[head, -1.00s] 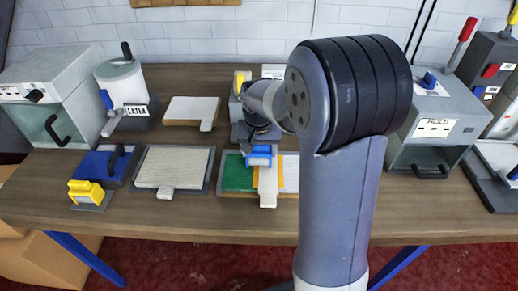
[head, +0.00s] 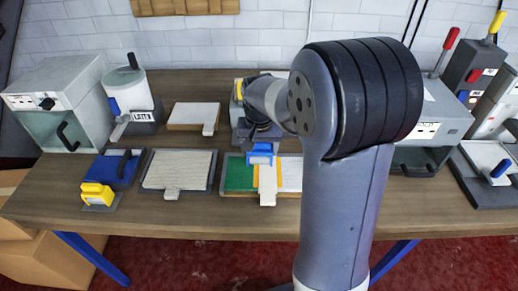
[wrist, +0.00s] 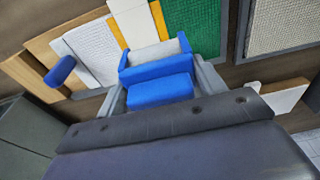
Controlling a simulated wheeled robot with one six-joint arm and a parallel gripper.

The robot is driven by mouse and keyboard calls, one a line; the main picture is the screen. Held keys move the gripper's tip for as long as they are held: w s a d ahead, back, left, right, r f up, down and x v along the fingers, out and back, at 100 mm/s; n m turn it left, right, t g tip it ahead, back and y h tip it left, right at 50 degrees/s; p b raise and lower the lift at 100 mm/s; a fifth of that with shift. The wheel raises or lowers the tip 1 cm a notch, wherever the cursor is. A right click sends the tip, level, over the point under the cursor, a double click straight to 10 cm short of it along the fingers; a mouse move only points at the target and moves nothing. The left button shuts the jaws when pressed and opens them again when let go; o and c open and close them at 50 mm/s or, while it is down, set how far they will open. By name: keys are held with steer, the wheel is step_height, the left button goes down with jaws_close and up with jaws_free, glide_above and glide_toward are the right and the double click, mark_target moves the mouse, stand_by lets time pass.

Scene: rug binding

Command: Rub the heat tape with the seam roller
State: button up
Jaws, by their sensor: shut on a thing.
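My gripper (wrist: 162,88) is shut on the seam roller (wrist: 155,72), which has a blue body and a grey-white front. The roller also shows in the head view (head: 260,153), below my wrist. It is over the far part of a board (head: 232,193) with a green piece (head: 240,174) and a white piece (head: 290,174). The heat tape (head: 278,174) appears as orange edges along the joint, with a white strip between them. They lie just beyond the roller in the wrist view (wrist: 160,20). I cannot tell whether the roller touches the tape.
A white pot (head: 128,91) and grey cabinets (head: 60,100) stand behind. My arm hides part of the table's right side.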

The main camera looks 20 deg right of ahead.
steer(key=shift+r+p, duration=0.6)
steer(key=shift+r, duration=0.55)
